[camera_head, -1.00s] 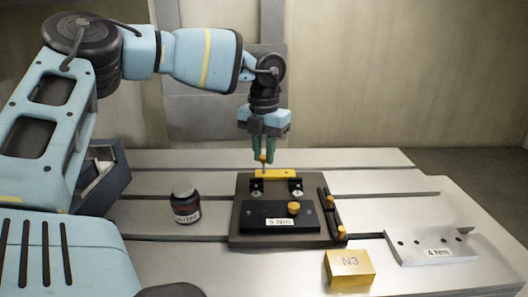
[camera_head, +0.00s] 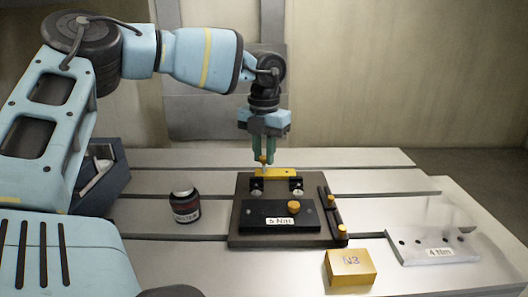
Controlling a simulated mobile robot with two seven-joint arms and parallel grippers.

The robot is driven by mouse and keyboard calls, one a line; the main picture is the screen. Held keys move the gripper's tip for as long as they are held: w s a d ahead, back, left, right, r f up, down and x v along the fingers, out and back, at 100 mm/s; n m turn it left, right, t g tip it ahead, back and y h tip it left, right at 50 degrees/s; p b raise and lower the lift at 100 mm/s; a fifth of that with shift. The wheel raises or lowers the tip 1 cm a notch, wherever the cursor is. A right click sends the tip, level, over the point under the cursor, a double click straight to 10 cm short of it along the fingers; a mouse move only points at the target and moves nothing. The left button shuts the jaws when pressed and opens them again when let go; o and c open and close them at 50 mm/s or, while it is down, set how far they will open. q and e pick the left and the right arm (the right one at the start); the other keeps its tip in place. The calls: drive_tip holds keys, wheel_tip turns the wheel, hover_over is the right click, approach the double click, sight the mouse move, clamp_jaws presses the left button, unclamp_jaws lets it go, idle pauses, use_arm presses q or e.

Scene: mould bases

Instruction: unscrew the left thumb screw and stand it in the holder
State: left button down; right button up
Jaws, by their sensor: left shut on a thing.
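My left gripper (camera_head: 264,155) points straight down over the back of the mould base (camera_head: 240,226). Its fingers are shut on a yellow-headed thumb screw (camera_head: 263,160), which looks upright. The screw is over the left end of a yellow bar (camera_head: 283,173), which may be the holder. Whether its tip is in the bar or just above it, I cannot tell. A second yellow thumb screw (camera_head: 294,206) sits at the right of the black plate (camera_head: 262,221) labelled 5 Nm. No screw head shows at that plate's left. My right gripper is not in view.
A dark jar (camera_head: 185,207) stands left of the base. A black rail (camera_head: 330,211) with yellow knobs runs along its right side. A yellow N3 block (camera_head: 349,266) and a pale 4 Nm plate (camera_head: 432,240) lie to the right. A dark bin (camera_head: 112,178) is at left.

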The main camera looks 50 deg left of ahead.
use_arm(q)
drive_tip(key=shift+f, duration=0.2)
drive_tip(key=shift+f+b, duration=0.15)
drive_tip(key=shift+b, duration=0.15)
drive_tip(key=shift+f+b, duration=0.6)
drive_tip(key=shift+f, duration=0.3)
drive_tip(key=c, duration=1.2)
unclamp_jaws()
